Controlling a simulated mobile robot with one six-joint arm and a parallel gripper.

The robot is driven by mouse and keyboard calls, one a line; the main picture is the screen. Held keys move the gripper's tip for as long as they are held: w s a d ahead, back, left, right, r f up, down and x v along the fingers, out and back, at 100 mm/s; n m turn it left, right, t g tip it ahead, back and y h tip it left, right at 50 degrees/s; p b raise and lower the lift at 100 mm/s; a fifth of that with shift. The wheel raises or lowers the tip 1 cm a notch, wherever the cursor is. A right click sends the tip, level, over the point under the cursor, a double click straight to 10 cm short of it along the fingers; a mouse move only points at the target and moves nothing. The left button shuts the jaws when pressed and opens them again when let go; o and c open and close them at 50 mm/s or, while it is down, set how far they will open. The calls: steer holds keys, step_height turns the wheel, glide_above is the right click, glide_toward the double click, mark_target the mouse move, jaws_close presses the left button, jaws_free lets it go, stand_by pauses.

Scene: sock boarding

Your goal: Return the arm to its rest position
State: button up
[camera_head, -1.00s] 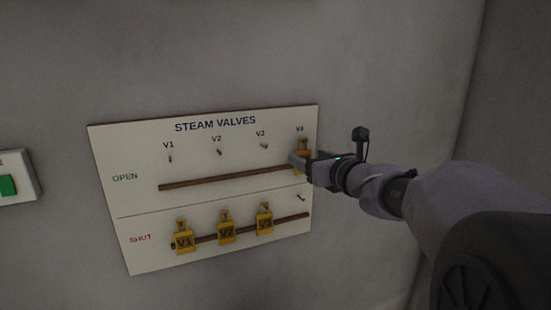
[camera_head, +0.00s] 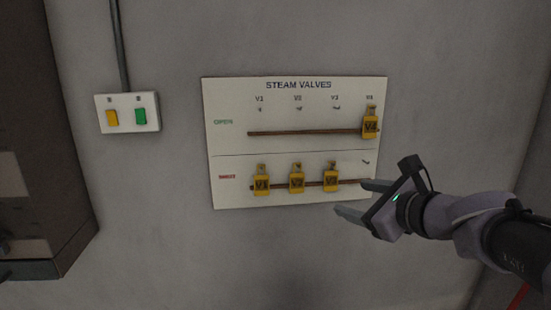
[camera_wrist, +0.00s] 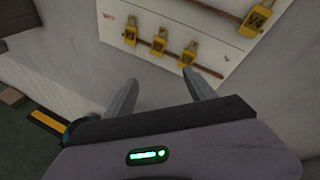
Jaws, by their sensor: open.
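My gripper (camera_head: 362,199) is open and empty, in front of the lower right corner of the steam valves board (camera_head: 230,145) in the head view. In the wrist view my gripper (camera_wrist: 156,90) shows its two fingers apart with nothing between them. The yellow V4 tag (camera_head: 370,124) hangs at the right end of the OPEN row, apart from the gripper. The yellow V1 tag (camera_head: 261,182), V2 tag (camera_head: 297,180) and V3 tag (camera_head: 330,179) hang in the SHUT row. The wrist view shows the board (camera_wrist: 215,30) tilted, with yellow tags on it.
A switch box (camera_head: 128,127) with a yellow and a green button is on the wall left of the board, under a conduit (camera_head: 118,45). A dark cabinet (camera_head: 40,130) stands at the far left. The wall below the board is bare.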

steer(key=s+a+f+n+g+b, duration=0.1)
steer(key=s+a+f+n+b, duration=0.2)
steer(key=f, duration=0.3)
steer(key=s+a+f+n+g+y+b, duration=0.1)
steer(key=s+a+f+n+b, duration=0.15)
steer(key=f, duration=0.35)
steer(key=s+a+f+n+g+b, duration=0.1)
steer(key=s+a+f+n+b, duration=0.1)
steer(key=s+a+f+b, duration=0.3)
steer(key=s+f+n+g+h+b, duration=0.1)
steer(key=s+f+n+b, duration=0.3)
steer(key=f, duration=0.6)
steer(key=s+f+n+g+h+b, duration=0.1)
steer(key=s+f+n+b, duration=0.4)
steer(key=f, duration=0.5)
steer(key=s+f+n+g+h+b, duration=0.1)
steer(key=s+f+n+g+b, duration=0.1)
steer(key=s+f+n+b, duration=0.3)
step_height(320, 180, down, 5)
steer(key=s+d+b, duration=0.1)
steer(key=b, duration=0.2)
steer(key=shift+s+g+h, duration=0.3)
steer(key=shift+s, duration=0.1)
steer(key=shift+a+n, duration=0.1)
steer(key=shift+n, duration=0.15)
